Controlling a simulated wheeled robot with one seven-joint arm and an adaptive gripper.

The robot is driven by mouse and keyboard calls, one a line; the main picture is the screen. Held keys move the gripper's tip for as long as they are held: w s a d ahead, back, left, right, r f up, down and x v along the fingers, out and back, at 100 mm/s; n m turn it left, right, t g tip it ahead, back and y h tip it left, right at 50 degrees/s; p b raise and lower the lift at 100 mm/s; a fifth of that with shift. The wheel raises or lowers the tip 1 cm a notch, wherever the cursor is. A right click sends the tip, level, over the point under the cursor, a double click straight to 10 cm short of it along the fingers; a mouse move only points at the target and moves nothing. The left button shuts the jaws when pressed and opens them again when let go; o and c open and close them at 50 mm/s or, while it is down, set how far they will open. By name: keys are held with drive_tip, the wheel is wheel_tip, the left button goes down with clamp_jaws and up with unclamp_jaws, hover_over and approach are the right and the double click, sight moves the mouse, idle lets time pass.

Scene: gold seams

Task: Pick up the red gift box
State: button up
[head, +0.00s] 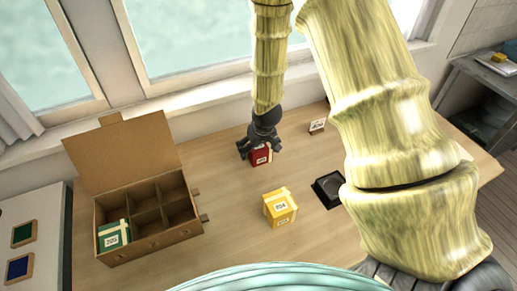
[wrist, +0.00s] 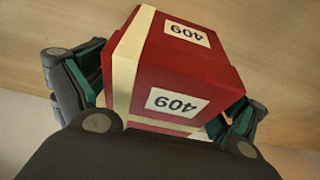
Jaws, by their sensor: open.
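The red gift box (head: 261,156) stands on the wooden table near the window side. It has a cream ribbon and white labels reading 409. My gripper (head: 259,150) is over it from above, with fingers on both sides. In the wrist view the red gift box (wrist: 180,75) fills the space between the open fingers of my gripper (wrist: 160,100). The left finger looks very close to the box; I cannot tell whether it touches. The box's underside is hidden.
A yellow gift box (head: 280,208) stands nearer on the table (head: 230,215), beside a black square tray (head: 329,190). A cardboard box with compartments (head: 150,250) at left holds a green gift box (head: 114,235). A small label card (head: 317,126) stands at the back right.

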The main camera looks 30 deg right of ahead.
drive_tip(key=c, duration=1.2)
